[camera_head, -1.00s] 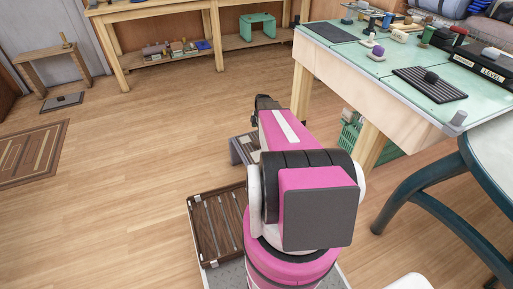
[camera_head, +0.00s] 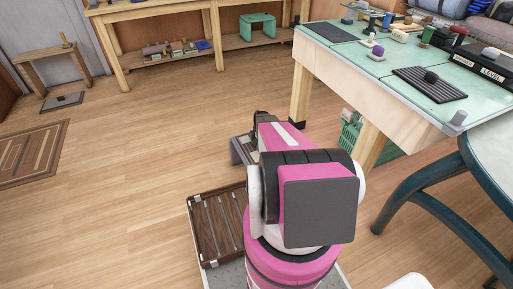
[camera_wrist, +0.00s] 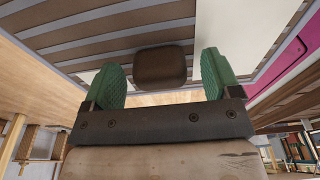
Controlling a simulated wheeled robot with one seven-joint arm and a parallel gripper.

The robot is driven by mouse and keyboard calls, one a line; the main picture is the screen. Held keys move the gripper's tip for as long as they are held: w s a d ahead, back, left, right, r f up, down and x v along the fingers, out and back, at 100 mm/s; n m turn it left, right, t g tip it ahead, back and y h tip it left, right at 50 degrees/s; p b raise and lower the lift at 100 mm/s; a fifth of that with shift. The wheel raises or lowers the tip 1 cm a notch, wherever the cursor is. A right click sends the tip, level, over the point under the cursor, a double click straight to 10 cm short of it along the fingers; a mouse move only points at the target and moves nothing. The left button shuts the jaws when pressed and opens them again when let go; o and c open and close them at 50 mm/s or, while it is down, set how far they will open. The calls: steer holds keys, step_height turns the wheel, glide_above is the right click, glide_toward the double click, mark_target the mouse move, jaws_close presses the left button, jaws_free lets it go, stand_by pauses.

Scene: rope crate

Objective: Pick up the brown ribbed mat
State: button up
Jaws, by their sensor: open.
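In the wrist view a brown ribbed surface (camera_wrist: 115,38) with pale grey strips spans the top. A rounded brown block (camera_wrist: 160,67) shows between the two green fingertips of my gripper (camera_wrist: 168,77). The fingers are spread apart, with gaps beside the block; I cannot tell whether the block is fixed to the ribbed surface. In the head view my arm hides most of the gripper and what lies under it. A brown slatted tray-like piece (camera_head: 206,224) lies left of my arm. I cannot tell which piece is the mat.
A low grey stand (camera_head: 240,153) shows partly behind my arm. A green-topped table (camera_head: 345,62) at right bears a dark ribbed mat (camera_head: 412,79) and tools. A green crate (camera_head: 349,134) sits under it. A brown patterned panel (camera_head: 32,152) lies on the floor at left. The middle floor is clear.

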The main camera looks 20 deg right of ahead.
steer(key=shift+f, duration=0.4)
steer(key=c, duration=1.2)
steer(key=shift+r, duration=0.2)
steer(key=shift+a+r, duration=0.1)
steer(key=shift+r, duration=0.45)
step_height(320, 180, up, 2)
steer(key=shift+r, duration=0.25)
steer(key=s+a+r, duration=0.2)
steer(key=s, duration=0.1)
steer(key=s+a+r, duration=0.2)
steer(key=s, duration=0.1)
steer(key=s+a+r, duration=0.2)
steer(key=s+r, duration=0.1)
steer(key=shift+s+a, duration=0.25)
steer(key=shift+a, duration=0.15)
